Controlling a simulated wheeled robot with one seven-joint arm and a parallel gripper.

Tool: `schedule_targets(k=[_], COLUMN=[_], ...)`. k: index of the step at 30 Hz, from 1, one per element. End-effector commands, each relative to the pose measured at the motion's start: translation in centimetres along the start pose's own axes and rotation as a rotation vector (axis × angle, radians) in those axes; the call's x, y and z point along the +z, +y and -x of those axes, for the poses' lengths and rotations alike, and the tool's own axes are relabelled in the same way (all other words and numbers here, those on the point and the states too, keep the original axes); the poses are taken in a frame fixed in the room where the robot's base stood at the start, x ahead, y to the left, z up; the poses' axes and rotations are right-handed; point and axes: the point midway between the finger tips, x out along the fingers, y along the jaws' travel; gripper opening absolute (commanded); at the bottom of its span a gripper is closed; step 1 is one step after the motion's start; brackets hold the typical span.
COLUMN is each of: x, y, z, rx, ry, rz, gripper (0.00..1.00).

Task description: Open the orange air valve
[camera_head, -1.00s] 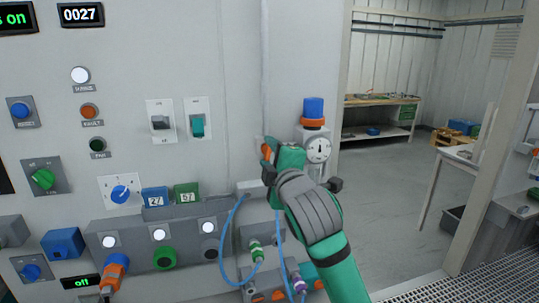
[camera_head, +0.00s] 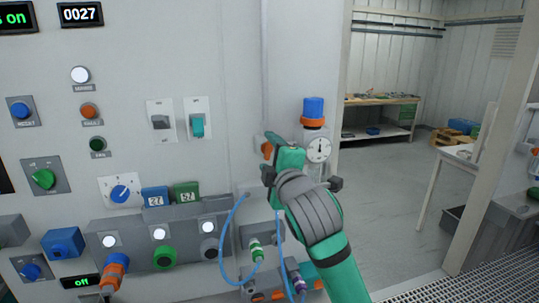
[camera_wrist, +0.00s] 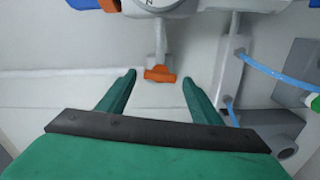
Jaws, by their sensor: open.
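The orange air valve (camera_head: 266,149) is a small orange handle by the wall panel, left of the round gauge (camera_head: 319,149). In the wrist view the orange handle (camera_wrist: 160,74) lies crosswise on a short pale stem below the gauge. My green gripper (camera_head: 270,158) is right at the valve and partly covers it in the head view. In the wrist view my gripper (camera_wrist: 159,79) is open, with one finger on each side of the handle. Gaps show on both sides, and no finger visibly touches it.
A blue-capped fitting with an orange ring (camera_head: 313,112) stands above the gauge. Blue hoses (camera_head: 231,240) loop below my gripper, and one also shows at the right in the wrist view (camera_wrist: 272,72). Switches and knobs fill the panel at left. Open floor lies at right.

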Motion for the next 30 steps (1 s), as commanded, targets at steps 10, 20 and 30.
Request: schedule_targets(k=[10,20,30], x=[0.1,0.1,0.2], y=[0.0,0.0,0.0], z=[5.4,10.0,10.7], rx=[0.003,0.002,0.000], ry=[-0.001,-0.001,-0.003], rz=[0.000,0.000,0.000], gripper=[0.59,0.59,0.59])
